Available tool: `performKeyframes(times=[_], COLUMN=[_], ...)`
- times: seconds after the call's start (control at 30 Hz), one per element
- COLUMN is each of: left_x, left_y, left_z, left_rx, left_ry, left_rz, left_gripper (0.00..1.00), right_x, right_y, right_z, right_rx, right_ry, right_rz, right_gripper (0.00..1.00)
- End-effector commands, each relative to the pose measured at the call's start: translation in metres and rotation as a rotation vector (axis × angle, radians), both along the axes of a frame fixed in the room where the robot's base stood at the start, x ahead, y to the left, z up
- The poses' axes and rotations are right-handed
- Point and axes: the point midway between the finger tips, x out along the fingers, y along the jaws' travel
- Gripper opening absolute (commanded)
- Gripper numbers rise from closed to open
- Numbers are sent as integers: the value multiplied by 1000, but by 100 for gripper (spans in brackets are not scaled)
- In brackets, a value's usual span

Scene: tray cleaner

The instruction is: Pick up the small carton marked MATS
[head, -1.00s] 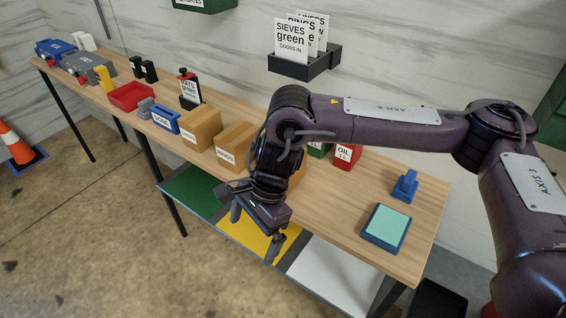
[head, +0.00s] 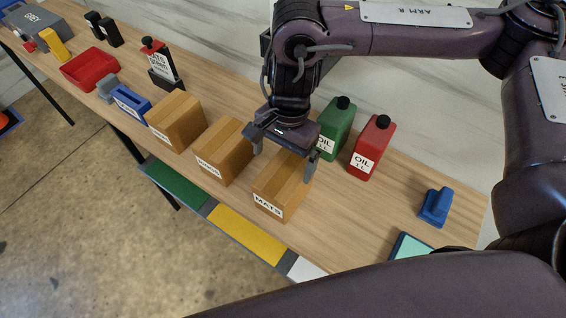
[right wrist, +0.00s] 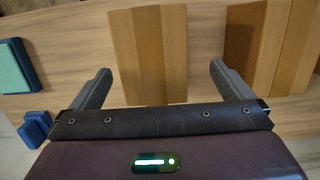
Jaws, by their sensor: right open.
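The small carton marked MATS (head: 281,190) is a brown box with a white label, standing on the wooden table at the right end of a row of cartons. It also shows in the right wrist view (right wrist: 149,50), lying between the lines of the two fingers. My right gripper (head: 284,163) is open and empty, pointing down just above this carton, its fingers apart on either side of the carton's top. In the right wrist view the right gripper (right wrist: 160,80) is spread wider than the carton. Whether the fingers reach below its top I cannot tell. My left gripper is not in view.
Two similar cartons (head: 224,152) (head: 177,122) stand to the left. A green oil can (head: 335,128) and a red oil can (head: 371,148) stand close behind the gripper. A blue stamp-like object (head: 436,206) is at the right; table between is clear.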

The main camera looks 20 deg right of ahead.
Motion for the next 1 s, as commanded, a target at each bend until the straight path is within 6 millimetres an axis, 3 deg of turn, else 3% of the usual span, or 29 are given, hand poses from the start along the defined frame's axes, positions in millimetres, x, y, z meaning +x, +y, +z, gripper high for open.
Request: performKeyframes(times=[0.23,0.4,0.6,0.83,1.0], left_x=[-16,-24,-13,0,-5], left_y=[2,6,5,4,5], left_z=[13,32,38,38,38], left_rx=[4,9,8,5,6], left_ry=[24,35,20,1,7], left_rz=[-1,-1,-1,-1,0], left_gripper=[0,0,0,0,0], right_x=[-3,-5,-6,-6,-6], right_y=[1,-2,0,1,1], right_z=[-24,-47,-72,-75,-74], right_rx=[-2,-3,-1,-1,-1], right_ry=[4,6,3,1,1], right_rz=[-1,-2,-1,-1,-1], right_gripper=[100,100,100,100,79])
